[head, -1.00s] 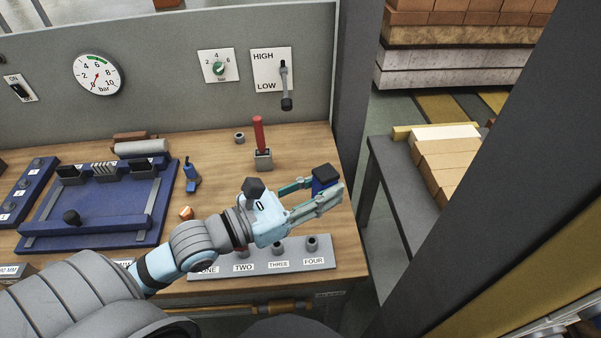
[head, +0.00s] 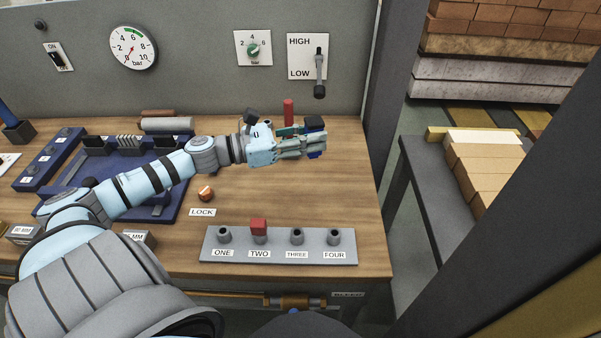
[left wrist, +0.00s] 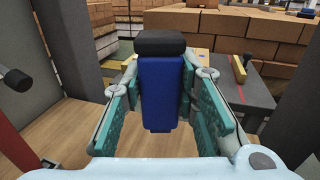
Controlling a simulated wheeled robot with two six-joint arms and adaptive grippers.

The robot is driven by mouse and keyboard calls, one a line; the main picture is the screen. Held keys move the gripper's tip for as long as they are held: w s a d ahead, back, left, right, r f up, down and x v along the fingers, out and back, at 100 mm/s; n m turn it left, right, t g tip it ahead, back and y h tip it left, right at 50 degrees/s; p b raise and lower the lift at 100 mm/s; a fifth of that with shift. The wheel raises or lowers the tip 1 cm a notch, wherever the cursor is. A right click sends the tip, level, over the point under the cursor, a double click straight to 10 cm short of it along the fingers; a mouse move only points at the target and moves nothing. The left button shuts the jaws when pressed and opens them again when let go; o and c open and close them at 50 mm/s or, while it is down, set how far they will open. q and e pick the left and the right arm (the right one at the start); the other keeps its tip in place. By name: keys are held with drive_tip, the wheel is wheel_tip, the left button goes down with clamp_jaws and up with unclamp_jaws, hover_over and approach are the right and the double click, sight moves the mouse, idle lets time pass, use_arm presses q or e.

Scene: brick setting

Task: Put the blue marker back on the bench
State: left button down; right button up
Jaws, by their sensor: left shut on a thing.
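The blue marker (left wrist: 160,95) is a blue block with a black cap, held between the teal finger pads of my left gripper (head: 312,142), as the left wrist view shows. In the head view its black top (head: 314,123) and a bit of blue below the fingers show. The gripper is over the right back part of the wooden bench (head: 300,190), in front of a red handle (head: 288,112). The left wrist view shows bench wood below the marker; whether the marker touches it I cannot tell. My right gripper is not in view.
A blue fixture (head: 165,205) is at left, an orange-brown knob (head: 206,194) near LOCK. The bench middle right is clear.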

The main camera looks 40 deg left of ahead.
use_arm(q)
drive_tip(key=a+r+t+y, duration=0.1)
drive_tip(key=a+r, duration=0.2)
drive_tip(key=a, duration=0.1)
drive_tip(key=shift+n, duration=0.5)
drive_tip(key=f+b, duration=0.2)
drive_tip(key=f, duration=0.4)
drive_tip(key=f+b, duration=0.3)
drive_tip(key=f, duration=0.4)
drive_tip(key=a+f+b, duration=0.1)
drive_tip(key=f+b, duration=0.1)
drive_tip(key=f, duration=0.4)
drive_tip(key=shift+w+f, duration=0.25)
drive_tip(key=shift+f, duration=0.15)
drive_tip(key=c, duration=1.3)
unclamp_jaws()
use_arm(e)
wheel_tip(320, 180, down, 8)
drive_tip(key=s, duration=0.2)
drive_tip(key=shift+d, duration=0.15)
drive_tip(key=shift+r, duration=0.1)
use_arm(q)
drive_tip(key=p+v, duration=0.1)
drive_tip(key=v, duration=0.6)
drive_tip(key=shift+s+r, duration=0.15)
drive_tip(key=shift+s, duration=0.1)
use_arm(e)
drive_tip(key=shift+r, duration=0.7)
